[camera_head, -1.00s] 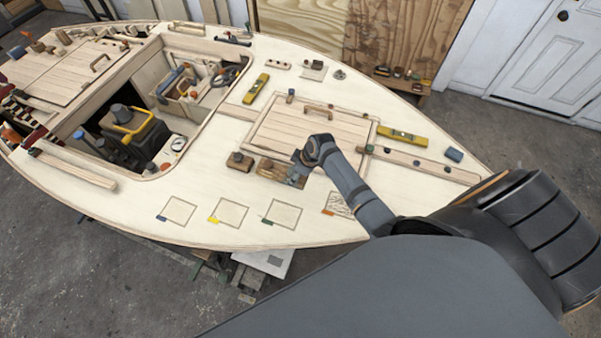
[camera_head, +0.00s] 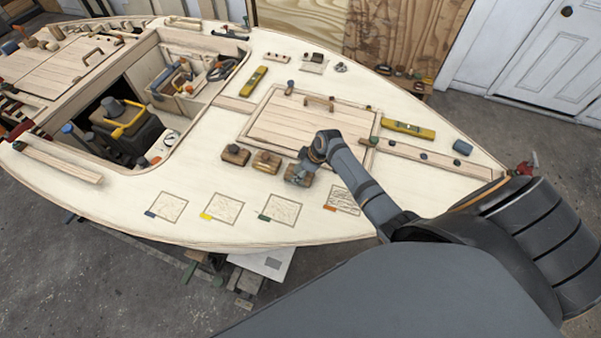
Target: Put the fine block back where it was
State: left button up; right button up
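Three brown sanding blocks stand in a row on the pale deck (camera_head: 130,205): a left block (camera_head: 235,154), a middle block (camera_head: 267,162) and a right block (camera_head: 299,178). I cannot tell which is the fine one. My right gripper (camera_head: 300,169) is over the right block and partly hides it; whether its fingers are open or closed on it is too small to tell. Four outlined squares lie nearer, with blue (camera_head: 166,206), yellow (camera_head: 222,209), green (camera_head: 279,208) and orange (camera_head: 344,200) corner tabs. My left gripper is out of view.
A hatch (camera_head: 300,130) with a wooden handle lies behind the blocks. Yellow levels (camera_head: 255,82) (camera_head: 408,129) lie beside it. An open cockpit with a toolbox is at left. A rail (camera_head: 430,155) runs right of the hatch. Deck around the squares is clear.

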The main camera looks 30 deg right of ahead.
jog(key=shift+f, duration=0.15)
jog(key=o, duration=1.3)
jog(key=shift+o, duration=0.2)
jog(key=v, duration=1.2)
jog(key=shift+b, duration=0.35)
